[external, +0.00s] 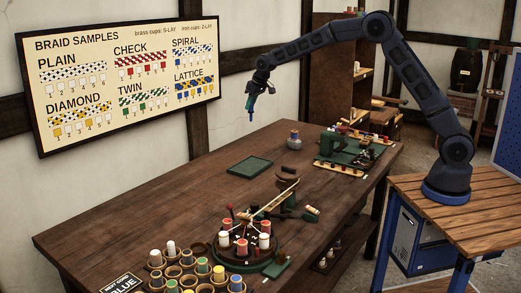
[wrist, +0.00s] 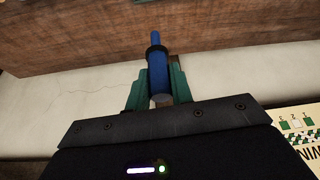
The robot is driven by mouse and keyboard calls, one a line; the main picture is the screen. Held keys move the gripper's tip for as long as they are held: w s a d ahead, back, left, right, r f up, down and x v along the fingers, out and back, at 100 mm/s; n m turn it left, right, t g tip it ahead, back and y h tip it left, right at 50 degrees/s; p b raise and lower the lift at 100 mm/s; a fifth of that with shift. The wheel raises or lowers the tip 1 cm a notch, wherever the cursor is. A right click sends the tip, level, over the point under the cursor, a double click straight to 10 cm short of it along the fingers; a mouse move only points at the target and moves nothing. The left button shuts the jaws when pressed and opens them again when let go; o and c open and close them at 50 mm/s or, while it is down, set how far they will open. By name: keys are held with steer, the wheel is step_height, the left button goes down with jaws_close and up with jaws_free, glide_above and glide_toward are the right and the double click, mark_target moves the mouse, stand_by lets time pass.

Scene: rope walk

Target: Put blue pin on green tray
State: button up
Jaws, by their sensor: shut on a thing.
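My gripper (external: 251,103) is raised in the air above the far part of the wooden table, near the wall. It is shut on the blue pin (wrist: 157,70), which sits between the green fingers in the wrist view. In the external view the blue pin (external: 251,115) is small and points down below the fingers. The green tray (external: 249,166) lies flat on the table, lower than my gripper and clear of it. The tray looks empty.
A braiding stand with bobbins (external: 245,250) is at the front, beside several cups (external: 185,272). A green machine (external: 340,150) is at the right. The table's left part is bare.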

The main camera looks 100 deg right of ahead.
steer(key=w+a, duration=0.1)
steer(key=a, duration=0.5)
steer(key=shift+n, duration=0.3)
steer(key=f, duration=1.9)
steer(key=shift+w+d+f, duration=0.15)
steer(key=shift+d+f, duration=0.1)
steer(key=shift+f, duration=0.15)
steer(key=shift+f, duration=0.15)
steer(key=o, duration=0.9)
steer(key=shift+o, duration=0.2)
